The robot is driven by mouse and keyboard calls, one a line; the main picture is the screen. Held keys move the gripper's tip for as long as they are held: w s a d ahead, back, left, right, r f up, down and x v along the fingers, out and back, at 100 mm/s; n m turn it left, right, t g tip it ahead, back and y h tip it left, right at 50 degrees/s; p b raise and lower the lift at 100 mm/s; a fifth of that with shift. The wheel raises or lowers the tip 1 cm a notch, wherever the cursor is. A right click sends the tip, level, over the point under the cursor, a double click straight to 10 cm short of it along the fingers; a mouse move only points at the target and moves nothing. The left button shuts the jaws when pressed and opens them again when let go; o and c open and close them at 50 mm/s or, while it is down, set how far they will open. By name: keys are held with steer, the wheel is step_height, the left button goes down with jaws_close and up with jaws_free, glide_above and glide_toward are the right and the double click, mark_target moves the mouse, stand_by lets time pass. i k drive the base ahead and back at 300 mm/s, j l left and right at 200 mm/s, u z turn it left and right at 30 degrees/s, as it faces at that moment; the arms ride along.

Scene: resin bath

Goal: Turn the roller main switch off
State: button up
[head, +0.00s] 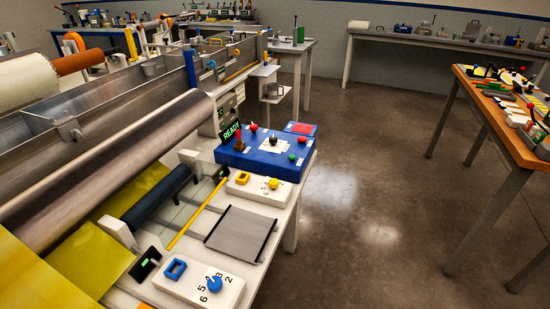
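I cannot tell for sure which control is the roller main switch. A blue control panel (266,150) stands at the end of the large metal roller (115,165). It carries a red lever (238,140), several red, green and black knobs, and a lit green "READY" display (231,132) behind. Nearer me, a white box (232,293) has a blue dial knob (214,284) with printed numbers and a blue square-framed switch (175,269). My gripper is not in view.
A grey tray (241,234) and a yellow rod (199,214) lie between the white boxes. A yellow sheet (95,255) runs under the roller. A wooden-topped table (535,148) with many small items stands at right. The floor (370,190) between the tables is clear.

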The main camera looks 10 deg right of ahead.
mark_target(253, 128)
steer(key=i+j+z, duration=0.1)
steer(key=i+j, duration=0.35)
steer(key=i+l+u, duration=0.15)
steer(key=u, duration=0.35)
steer(key=i+l+u, duration=0.2)
steer(key=u, duration=0.25)
steer(key=i+l, duration=0.15)
steer(key=l, duration=0.25)
steer(key=i+l+u, duration=0.15)
steer(key=l, duration=0.2)
steer(key=i+l, duration=0.1)
steer(key=l, duration=0.3)
steer(key=i+l+u, duration=0.1)
steer(key=l, duration=0.3)
steer(key=i+l+u, duration=0.1)
steer(key=l, duration=0.3)
steer(key=i+l, duration=0.15)
steer(key=l, duration=0.25)
steer(key=u, duration=0.05)
